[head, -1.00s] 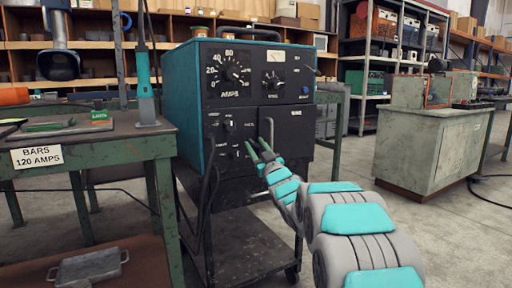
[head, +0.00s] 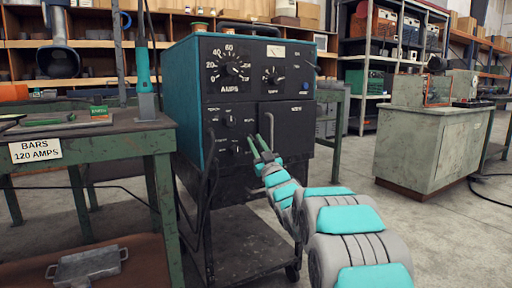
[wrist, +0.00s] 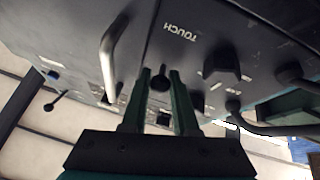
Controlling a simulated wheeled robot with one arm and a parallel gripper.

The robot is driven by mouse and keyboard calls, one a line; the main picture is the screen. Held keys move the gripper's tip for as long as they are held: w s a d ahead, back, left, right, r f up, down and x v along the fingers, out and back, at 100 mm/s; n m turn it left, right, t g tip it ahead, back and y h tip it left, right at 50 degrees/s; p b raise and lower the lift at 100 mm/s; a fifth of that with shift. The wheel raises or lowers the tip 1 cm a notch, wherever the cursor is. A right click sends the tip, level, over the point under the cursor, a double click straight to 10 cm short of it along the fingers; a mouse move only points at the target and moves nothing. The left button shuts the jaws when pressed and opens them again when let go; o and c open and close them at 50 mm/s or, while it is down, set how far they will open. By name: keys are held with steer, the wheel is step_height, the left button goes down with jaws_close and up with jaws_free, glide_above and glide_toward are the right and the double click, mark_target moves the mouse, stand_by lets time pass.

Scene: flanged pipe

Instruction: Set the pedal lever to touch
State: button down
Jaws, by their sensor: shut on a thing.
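The dark welding machine (head: 262,95) with blue-green sides stands on a cart. In the wrist view its lower panel appears upside down, with the word TOUCH (wrist: 180,32) printed on it. My gripper (head: 257,142) reaches the lower panel from the front right. In the wrist view its two green fingers (wrist: 161,75) are shut on a small dark lever (wrist: 160,82), which I take for the pedal lever. The fingers hide part of it, and I cannot tell which way it is set.
A bent metal handle (wrist: 115,50) stands out close beside the fingers. Dark knobs (wrist: 222,65) sit on their other side, with cables beyond. A green bench (head: 90,147) with a "BARS 120 AMPS" sign (head: 36,150) is at left. Open floor lies right of the cart.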

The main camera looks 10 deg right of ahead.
stand_by(0.3)
steer(key=c, duration=0.7)
jaws_free()
steer(key=shift+f, duration=0.1)
steer(key=v, duration=0.7)
steer(key=shift+s+f, duration=0.2)
steer(key=shift+f, duration=0.1)
steer(key=shift+p, duration=0.3)
